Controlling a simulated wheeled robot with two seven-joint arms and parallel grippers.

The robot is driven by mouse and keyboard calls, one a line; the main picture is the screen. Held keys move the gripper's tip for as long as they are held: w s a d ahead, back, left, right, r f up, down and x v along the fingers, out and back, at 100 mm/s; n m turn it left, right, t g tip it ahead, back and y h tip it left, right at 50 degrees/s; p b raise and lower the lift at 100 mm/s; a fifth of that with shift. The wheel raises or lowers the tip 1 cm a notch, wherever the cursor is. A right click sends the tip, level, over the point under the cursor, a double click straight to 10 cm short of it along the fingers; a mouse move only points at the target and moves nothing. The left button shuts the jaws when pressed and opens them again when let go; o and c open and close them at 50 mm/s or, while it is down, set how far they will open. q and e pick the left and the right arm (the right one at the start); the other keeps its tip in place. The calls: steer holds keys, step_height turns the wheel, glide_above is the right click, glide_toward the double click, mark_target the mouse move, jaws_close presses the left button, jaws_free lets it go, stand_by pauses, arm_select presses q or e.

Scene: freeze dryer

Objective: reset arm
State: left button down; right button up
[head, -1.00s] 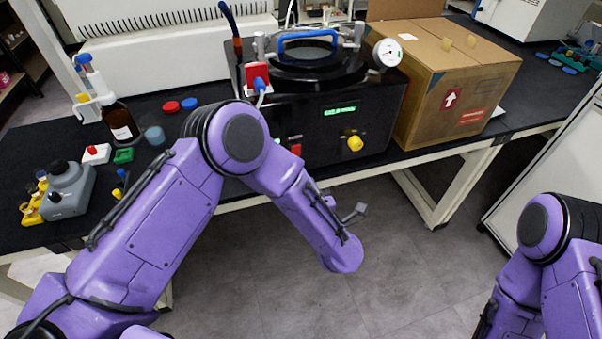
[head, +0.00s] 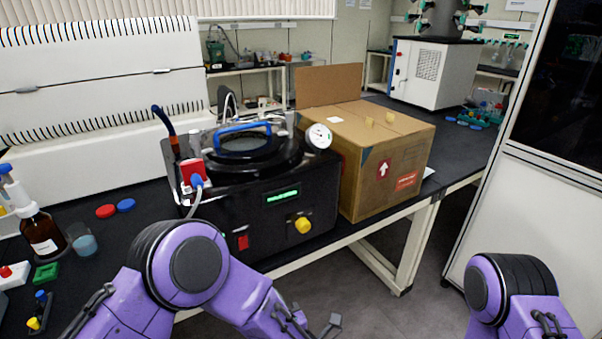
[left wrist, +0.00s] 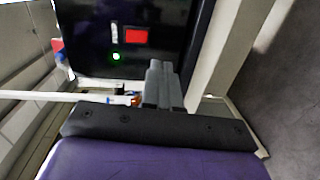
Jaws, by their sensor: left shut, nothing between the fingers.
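My left arm (head: 190,270) comes in from the lower left in the head view, bent in front of the bench.
The freeze dryer (head: 265,205) stands on the black bench, with a cardboard box (head: 385,165) to its right. A brown bottle (head: 42,232), a beaker (head: 83,242) and red and blue caps (head: 106,211) are at the left. A white cabinet (head: 535,220) stands at the right. Floor shows between bench and cabinet.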

arm_select(q)
steer(key=s+a+f+m+g+h, duration=0.2)
steer(key=s+f+m+h, duration=0.15)
steer(key=f+m, duration=0.3)
steer(key=s+a+f+m+g+h, duration=0.1)
steer(key=s+a+f+m+h, duration=0.1)
steer(key=f+m+h, duration=0.35)
steer(key=s+a+f+m+g+y, duration=0.1)
steer(key=s+a+f+g, duration=0.3)
steer(key=s+a, duration=0.5)
steer(key=s+a+f+m+g+y, duration=0.2)
steer(key=s+a+f+m+g, duration=0.2)
steer(key=s+a, duration=0.5)
steer(key=s+f, duration=0.1)
steer(key=s, duration=0.2)
steer(key=shift+s+f, duration=0.15)
